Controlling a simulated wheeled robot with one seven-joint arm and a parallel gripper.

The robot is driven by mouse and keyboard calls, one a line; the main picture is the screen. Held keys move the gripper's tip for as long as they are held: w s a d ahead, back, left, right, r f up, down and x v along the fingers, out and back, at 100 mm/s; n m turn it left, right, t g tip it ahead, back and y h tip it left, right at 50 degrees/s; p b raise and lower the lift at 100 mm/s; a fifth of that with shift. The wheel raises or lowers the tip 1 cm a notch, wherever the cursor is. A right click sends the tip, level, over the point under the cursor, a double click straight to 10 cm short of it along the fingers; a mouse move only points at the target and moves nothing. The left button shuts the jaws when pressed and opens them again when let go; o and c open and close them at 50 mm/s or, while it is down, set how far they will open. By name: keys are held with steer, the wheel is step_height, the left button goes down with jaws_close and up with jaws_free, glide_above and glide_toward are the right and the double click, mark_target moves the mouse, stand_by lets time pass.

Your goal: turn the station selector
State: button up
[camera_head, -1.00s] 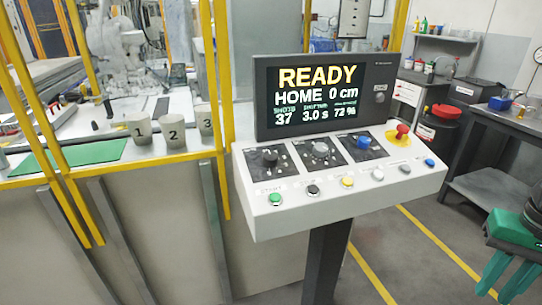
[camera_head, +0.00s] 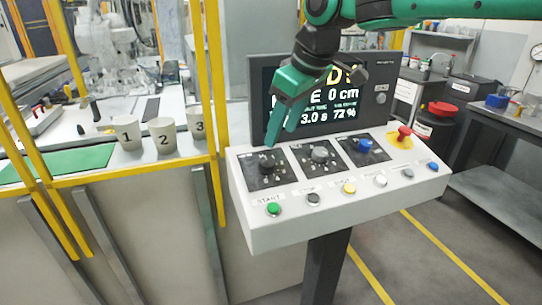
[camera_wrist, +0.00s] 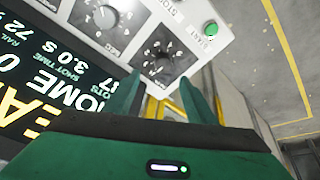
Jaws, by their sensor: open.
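The control console has three dials on dark plates: a black knob at the left (camera_head: 266,165), a grey knob in the middle (camera_head: 319,154) and a blue knob at the right (camera_head: 365,145). I cannot read which plate is the station selector. My gripper (camera_head: 281,137) is open and empty, pointing down just above and behind the black knob, apart from it. In the wrist view, its two fingers (camera_wrist: 163,77) spread just short of the black knob's plate (camera_wrist: 165,55), and the grey knob (camera_wrist: 107,17) is at upper left.
The screen (camera_head: 345,112) stands close behind the gripper, partly covered by my arm. A green start button (camera_head: 273,209) and several other buttons line the console front. A red mushroom button (camera_head: 404,132) is at the right. Numbered cups (camera_head: 163,137) and a yellow post (camera_head: 207,100) are at the left.

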mark_target(269, 160)
steer(key=x, duration=1)
steer(key=shift+s+a+r, duration=0.1)
steer(key=shift+a, duration=0.15)
steer(key=c, duration=1)
steer(key=shift+d, duration=0.3)
steer(key=shift+c, duration=0.2)
steer(key=shift+a, duration=0.1)
